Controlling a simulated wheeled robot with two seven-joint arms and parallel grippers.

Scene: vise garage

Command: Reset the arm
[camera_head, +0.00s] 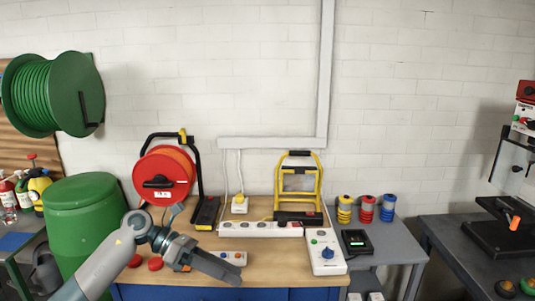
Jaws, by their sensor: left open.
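My left arm (110,258) comes in from the lower left and reaches over the front left of the wooden workbench. My left gripper (230,271) is at its end, above the bench near the front edge, pointing right. It is open and I see nothing held in it. My right arm and right gripper are not in view.
A red cable reel (165,176) stands behind my arm, a green barrel (80,212) left of it. A white power strip (258,229), a control box with a blue dial (326,254) and a yellow-framed lamp (299,180) stand on the bench. A grey table (385,246) adjoins right.

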